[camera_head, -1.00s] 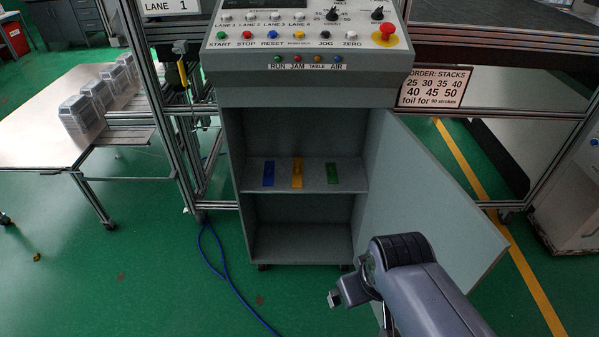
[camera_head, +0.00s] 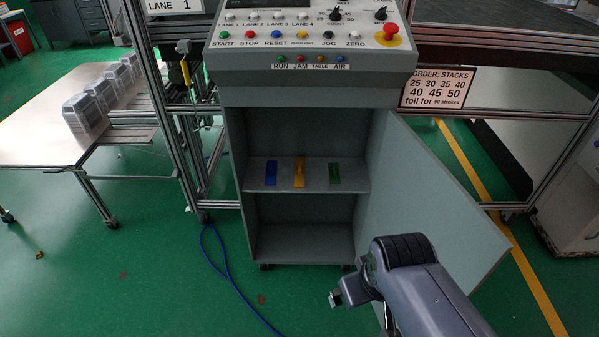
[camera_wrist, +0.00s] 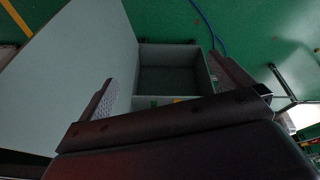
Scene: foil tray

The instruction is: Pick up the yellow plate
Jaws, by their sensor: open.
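The yellow plate (camera_head: 299,173) is a narrow strip on the middle shelf of the open cabinet, between a blue plate (camera_head: 271,173) and a green plate (camera_head: 334,173). In the wrist view only a small bit of the yellow plate (camera_wrist: 178,99) shows above my gripper's body, with a bit of green beside it. My gripper (camera_wrist: 162,70) is open, its two fingers wide apart with nothing between them but the view of the cabinet. In the head view my arm is at the lower right, in front of the open door and well short of the shelf.
The cabinet (camera_head: 240,215) stands under a control panel (camera_head: 315,68). Its door (camera_head: 430,200) hangs open to the right. A blue cable (camera_head: 222,275) lies on the green floor to the left. A metal table (camera_head: 40,125) with clear trays is at far left.

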